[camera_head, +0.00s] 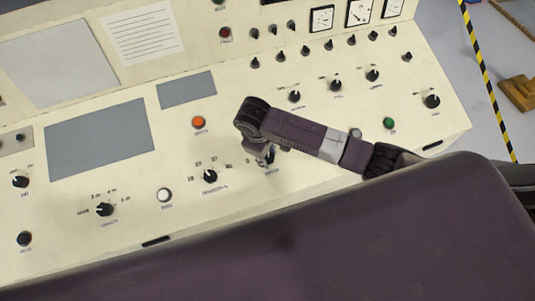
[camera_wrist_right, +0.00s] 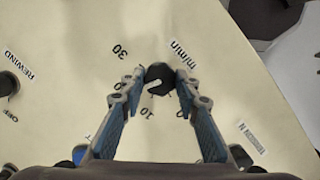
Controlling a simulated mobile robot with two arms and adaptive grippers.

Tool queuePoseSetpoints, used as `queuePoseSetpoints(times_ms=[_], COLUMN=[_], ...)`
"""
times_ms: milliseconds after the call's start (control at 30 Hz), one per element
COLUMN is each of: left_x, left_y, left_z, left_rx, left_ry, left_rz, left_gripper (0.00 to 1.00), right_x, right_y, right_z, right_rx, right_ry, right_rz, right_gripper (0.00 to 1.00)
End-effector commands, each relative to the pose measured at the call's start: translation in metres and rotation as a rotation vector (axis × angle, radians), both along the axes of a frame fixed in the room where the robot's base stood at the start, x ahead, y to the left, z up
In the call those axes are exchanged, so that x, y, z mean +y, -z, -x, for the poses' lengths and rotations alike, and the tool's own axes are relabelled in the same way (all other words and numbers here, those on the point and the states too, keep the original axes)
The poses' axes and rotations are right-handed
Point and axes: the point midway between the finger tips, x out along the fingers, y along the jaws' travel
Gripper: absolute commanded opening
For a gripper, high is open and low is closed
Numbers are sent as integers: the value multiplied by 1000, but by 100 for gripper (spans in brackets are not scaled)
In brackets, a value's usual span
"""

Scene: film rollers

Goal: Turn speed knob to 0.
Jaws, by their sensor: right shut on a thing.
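The speed knob (camera_wrist_right: 159,77) is black and sits on the cream panel between my right fingertips in the right wrist view. Its scale shows "10", "30" and "m/min". A pale mark on the knob slants toward the lower left, near the 10 side; its exact reading is unclear. My right gripper (camera_wrist_right: 160,82) is shut on the knob, one blue-grey finger on each side. In the head view, my right gripper (camera_head: 267,158) reaches down to the panel, and the knob is mostly hidden under it. My left gripper is not in view.
The sloped control panel (camera_head: 330,145) carries several other knobs. A black knob (camera_head: 210,176) is just left of my gripper, an orange button (camera_head: 199,122) is above left, and a green button (camera_head: 389,123) is to the right. Gauges line the top.

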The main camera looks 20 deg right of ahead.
Motion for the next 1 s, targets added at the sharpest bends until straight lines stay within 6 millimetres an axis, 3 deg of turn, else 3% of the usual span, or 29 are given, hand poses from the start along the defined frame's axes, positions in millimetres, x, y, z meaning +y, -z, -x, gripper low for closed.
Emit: queuePoseSetpoints(times_ms=[1000], left_x=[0], left_y=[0], left_z=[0], left_rx=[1], left_ry=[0], left_rz=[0], left_gripper=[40], right_x=[1], right_y=[-1], right_z=[3], right_rx=[-11], right_ry=[-943], right_rz=[221], right_gripper=[5])
